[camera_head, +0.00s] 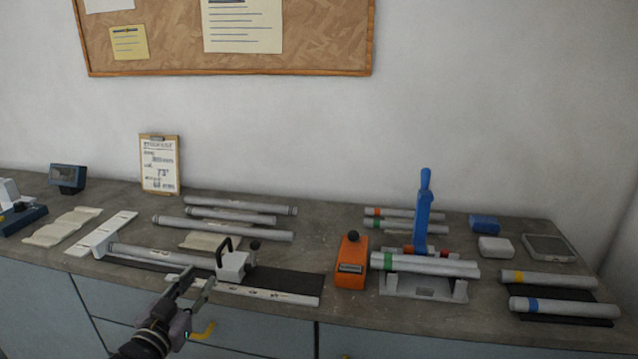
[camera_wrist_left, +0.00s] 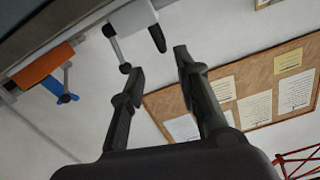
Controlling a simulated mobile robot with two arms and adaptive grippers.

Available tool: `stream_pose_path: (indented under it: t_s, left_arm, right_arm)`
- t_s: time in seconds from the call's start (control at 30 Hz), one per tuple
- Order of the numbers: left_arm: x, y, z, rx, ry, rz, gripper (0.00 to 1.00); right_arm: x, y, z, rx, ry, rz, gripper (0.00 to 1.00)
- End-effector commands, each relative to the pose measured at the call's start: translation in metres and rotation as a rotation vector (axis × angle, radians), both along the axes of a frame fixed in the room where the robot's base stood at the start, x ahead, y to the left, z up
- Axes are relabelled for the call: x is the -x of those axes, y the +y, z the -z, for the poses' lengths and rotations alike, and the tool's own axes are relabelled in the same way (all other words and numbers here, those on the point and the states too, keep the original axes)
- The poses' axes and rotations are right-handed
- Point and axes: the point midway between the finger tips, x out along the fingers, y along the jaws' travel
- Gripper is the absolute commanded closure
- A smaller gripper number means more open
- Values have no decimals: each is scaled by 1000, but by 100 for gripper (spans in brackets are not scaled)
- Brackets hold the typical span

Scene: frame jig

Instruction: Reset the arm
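My left gripper (camera_head: 196,285) comes in from the lower left of the head view, in front of the counter's front edge. Its two fingers are apart with nothing between them; they also show apart in the left wrist view (camera_wrist_left: 158,62). The white block with a black handle (camera_head: 232,264) stands on the jig rail just beyond the fingertips, apart from them as far as I can tell. In the left wrist view that white block (camera_wrist_left: 133,18) shows above the fingers. My right gripper is not in either view.
An orange device (camera_head: 351,262) and a blue upright lever (camera_head: 423,210) stand right of the jig. Tubes lie on the counter, several behind the jig (camera_head: 225,228), two on a black mat (camera_head: 563,306) at the right. A clipboard (camera_head: 159,164) leans on the wall.

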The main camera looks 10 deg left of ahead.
Motion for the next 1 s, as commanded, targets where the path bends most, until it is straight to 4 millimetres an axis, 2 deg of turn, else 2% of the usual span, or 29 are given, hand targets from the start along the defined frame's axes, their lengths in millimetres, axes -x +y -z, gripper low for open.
stream_pose_path:
  t_s: [0.07, 0.17, 0.2, 0.3, 0.4, 0.6, 0.87, 1.0]
  left_arm:
    - [9, -10, 22, 6, 72, -1, 70]
    - [35, -31, 67, 11, 238, -10, 70]
    - [51, -41, 89, 13, 324, -13, 70]
    - [99, -65, 136, 13, 544, -22, 70]
    - [144, -83, 167, 12, 722, -29, 70]
    - [217, -106, 197, 11, 979, -33, 70]
    - [299, -128, 210, 17, 1243, -33, 70]
    - [290, -128, 244, 11, 1260, -34, 70]
  right_arm:
    - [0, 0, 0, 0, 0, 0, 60]
    - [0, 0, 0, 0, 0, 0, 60]
    - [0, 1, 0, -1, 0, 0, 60]
    - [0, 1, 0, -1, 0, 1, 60]
    - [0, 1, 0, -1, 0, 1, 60]
    - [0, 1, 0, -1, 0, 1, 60]
    - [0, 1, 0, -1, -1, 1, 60]
    - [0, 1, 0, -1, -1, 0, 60]
